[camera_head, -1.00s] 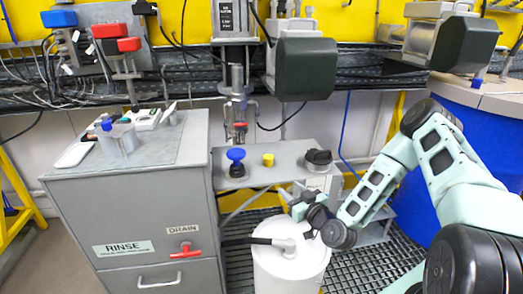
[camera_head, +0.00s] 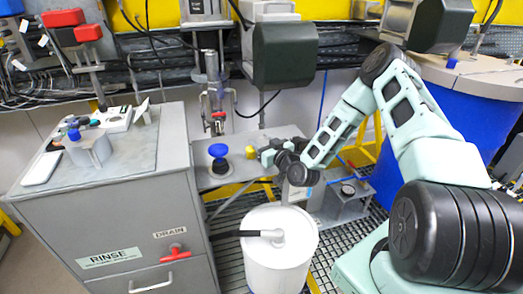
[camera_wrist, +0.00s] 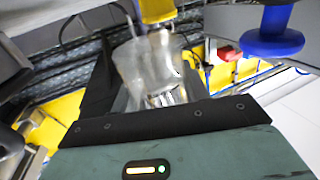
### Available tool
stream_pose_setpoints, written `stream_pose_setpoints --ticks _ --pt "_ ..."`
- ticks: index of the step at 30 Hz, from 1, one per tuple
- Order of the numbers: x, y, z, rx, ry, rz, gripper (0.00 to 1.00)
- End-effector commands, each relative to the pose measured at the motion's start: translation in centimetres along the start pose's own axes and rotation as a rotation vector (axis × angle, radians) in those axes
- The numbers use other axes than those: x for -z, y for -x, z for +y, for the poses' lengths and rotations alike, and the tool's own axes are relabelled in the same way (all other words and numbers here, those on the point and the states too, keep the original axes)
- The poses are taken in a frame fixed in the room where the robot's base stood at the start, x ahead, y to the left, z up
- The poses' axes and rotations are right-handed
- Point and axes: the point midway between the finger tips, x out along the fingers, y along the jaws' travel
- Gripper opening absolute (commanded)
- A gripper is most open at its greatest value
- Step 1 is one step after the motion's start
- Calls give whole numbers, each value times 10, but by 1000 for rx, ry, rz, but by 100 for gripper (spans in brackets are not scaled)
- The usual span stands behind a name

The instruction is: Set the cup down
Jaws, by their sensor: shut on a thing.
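In the wrist view a pale, see-through cup (camera_wrist: 150,62) sits between the fingers of my gripper (camera_wrist: 158,92), blurred. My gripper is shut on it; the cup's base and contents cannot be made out. In the head view my gripper (camera_head: 266,154) is over the grey shelf, just right of a yellow knob (camera_head: 251,153). The cup itself cannot be told apart there, and whether it touches the shelf is not clear. The yellow knob (camera_wrist: 157,10) shows just beyond the cup in the wrist view.
A blue knob (camera_head: 218,152) stands left on the shelf (camera_head: 205,180); it is near in the wrist view (camera_wrist: 274,30). A metal agitator (camera_head: 215,95) hangs above. A white drum (camera_head: 279,260) stands in front. The grey rinse cabinet (camera_head: 120,215) is at left, with a jug (camera_head: 89,150) on top.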

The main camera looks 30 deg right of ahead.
Motion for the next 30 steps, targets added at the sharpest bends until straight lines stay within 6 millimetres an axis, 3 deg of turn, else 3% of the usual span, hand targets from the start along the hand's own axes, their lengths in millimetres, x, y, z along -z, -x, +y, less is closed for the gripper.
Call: stream_pose_setpoints --ticks 9,21,22,24,30 --pt "-38 1 0 0 -1 -1 24" --pt "-44 1 0 1 1 -1 24" --pt "-44 1 0 0 1 -1 48" --pt "-43 1 0 0 1 -1 67" --pt "-43 1 0 0 1 -1 67"
